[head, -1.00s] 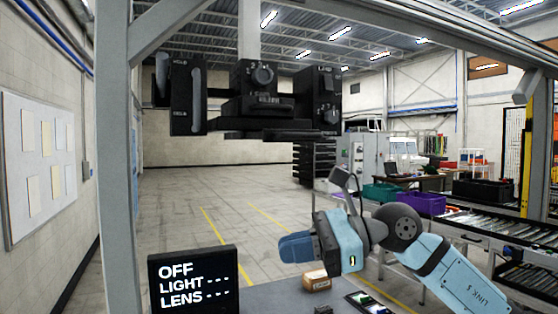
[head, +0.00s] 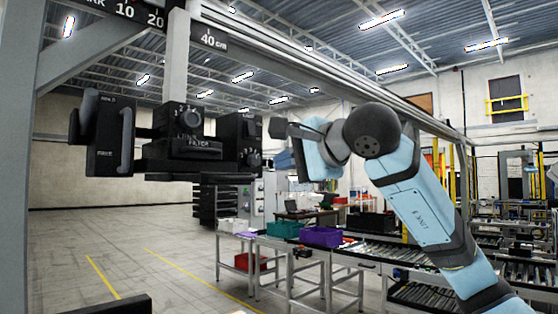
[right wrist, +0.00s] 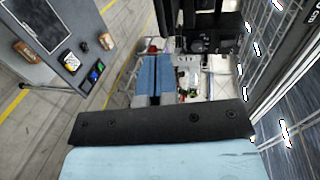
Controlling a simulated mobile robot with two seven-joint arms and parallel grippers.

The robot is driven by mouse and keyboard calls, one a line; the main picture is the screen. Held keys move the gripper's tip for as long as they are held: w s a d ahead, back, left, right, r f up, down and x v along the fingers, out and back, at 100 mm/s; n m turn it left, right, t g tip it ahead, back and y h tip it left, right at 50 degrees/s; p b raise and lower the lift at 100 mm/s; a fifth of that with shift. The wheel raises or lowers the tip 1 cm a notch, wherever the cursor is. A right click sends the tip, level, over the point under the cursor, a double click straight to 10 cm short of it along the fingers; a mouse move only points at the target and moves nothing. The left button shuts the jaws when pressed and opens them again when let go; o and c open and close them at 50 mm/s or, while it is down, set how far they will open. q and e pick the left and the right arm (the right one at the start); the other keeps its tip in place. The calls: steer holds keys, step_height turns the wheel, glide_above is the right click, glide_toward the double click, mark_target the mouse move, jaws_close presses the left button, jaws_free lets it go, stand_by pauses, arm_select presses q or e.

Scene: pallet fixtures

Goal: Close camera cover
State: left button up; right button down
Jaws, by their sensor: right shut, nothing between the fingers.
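The black camera unit (head: 190,140) hangs from a grey post under the overhead beam, left of centre in the head view. It has a knob and a lettered front block. A flat black panel with an upright handle (head: 126,138) is at its left end; I cannot tell whether this is the cover. A dark part of the unit shows at the top of the right wrist view (right wrist: 207,30). My right gripper (head: 282,160) is to the right of the unit, apart from it in the picture. Its blue fingers (right wrist: 155,78) are together and empty. My left gripper is out of view.
The grey overhead beam (head: 300,65) runs back to the right. Tables with a teal bin (head: 283,229) and a purple bin (head: 321,236) stand behind, by roller conveyors. A grey desk (right wrist: 55,60) with small items is below. Floor at left is clear.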

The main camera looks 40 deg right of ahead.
mark_target(238, 178)
steer(key=p+x, duration=0.3)
steer(key=x, duration=0.7)
steer(key=shift+a+r, duration=0.1)
steer(key=shift+w+a, duration=0.1)
steer(key=shift+w, duration=0.4)
steer(key=shift+f, duration=0.25)
